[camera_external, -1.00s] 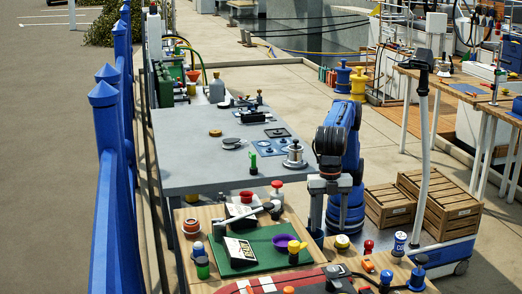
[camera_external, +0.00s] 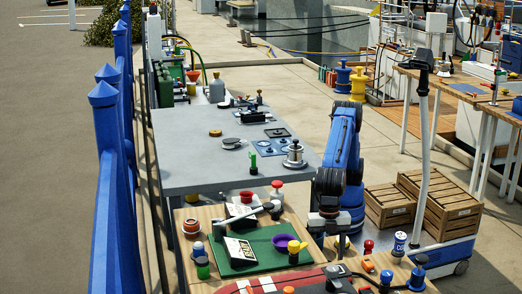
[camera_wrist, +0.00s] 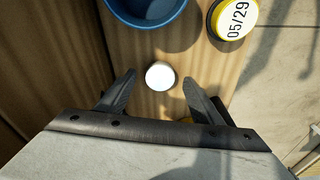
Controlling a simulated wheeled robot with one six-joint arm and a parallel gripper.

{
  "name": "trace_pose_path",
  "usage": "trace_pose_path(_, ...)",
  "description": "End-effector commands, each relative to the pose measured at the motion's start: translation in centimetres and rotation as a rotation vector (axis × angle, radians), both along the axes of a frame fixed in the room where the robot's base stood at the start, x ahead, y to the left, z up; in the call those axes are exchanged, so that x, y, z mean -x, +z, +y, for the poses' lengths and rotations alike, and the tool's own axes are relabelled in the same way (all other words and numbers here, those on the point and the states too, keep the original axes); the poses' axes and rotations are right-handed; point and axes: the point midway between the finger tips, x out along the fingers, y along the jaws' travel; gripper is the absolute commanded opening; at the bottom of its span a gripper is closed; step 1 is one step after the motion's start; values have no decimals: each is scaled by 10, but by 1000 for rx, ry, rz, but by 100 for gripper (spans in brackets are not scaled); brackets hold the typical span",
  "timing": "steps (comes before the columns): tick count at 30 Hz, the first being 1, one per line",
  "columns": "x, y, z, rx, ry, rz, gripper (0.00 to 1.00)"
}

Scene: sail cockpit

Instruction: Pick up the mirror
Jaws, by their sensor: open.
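I cannot pick out the mirror for certain in either view. My gripper (camera_wrist: 157,80) is open and empty in the wrist view, its two dark fingers spread apart. A small white round-topped thing (camera_wrist: 160,75) shows between the fingertips, over a wooden surface (camera_wrist: 85,50); I cannot tell what it is or how far below the fingers it lies. In the external view my gripper (camera_external: 321,232) hangs low at the right edge of the near wooden table, its fingers hard to make out.
In the wrist view a blue round container (camera_wrist: 147,12) and a yellow-rimmed tin marked 05/29 (camera_wrist: 233,18) lie just beyond the fingers. A green mat (camera_external: 262,254) with a purple bowl (camera_external: 282,242) lies left of the arm. The grey table (camera_external: 185,170) has clear room.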

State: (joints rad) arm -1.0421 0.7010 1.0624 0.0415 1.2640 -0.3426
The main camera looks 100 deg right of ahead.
Motion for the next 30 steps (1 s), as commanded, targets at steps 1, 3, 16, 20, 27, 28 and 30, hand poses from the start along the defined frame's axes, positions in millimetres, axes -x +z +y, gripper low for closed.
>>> trace_pose_path(1, 0, -5, 1, 0, 0, 0, 61)
trace_pose_path(3, 0, -9, 1, -2, 0, 0, 61)
trace_pose_path(16, -1, -11, 2, -2, 0, 0, 22)
trace_pose_path(20, -1, -11, 1, -2, 0, 0, 16)
trace_pose_path(27, -1, -7, 2, -3, 0, -2, 16)
trace_pose_path(28, -1, -5, 2, -3, 0, -2, 16)
trace_pose_path(30, -1, 3, 2, -3, 0, -2, 16)
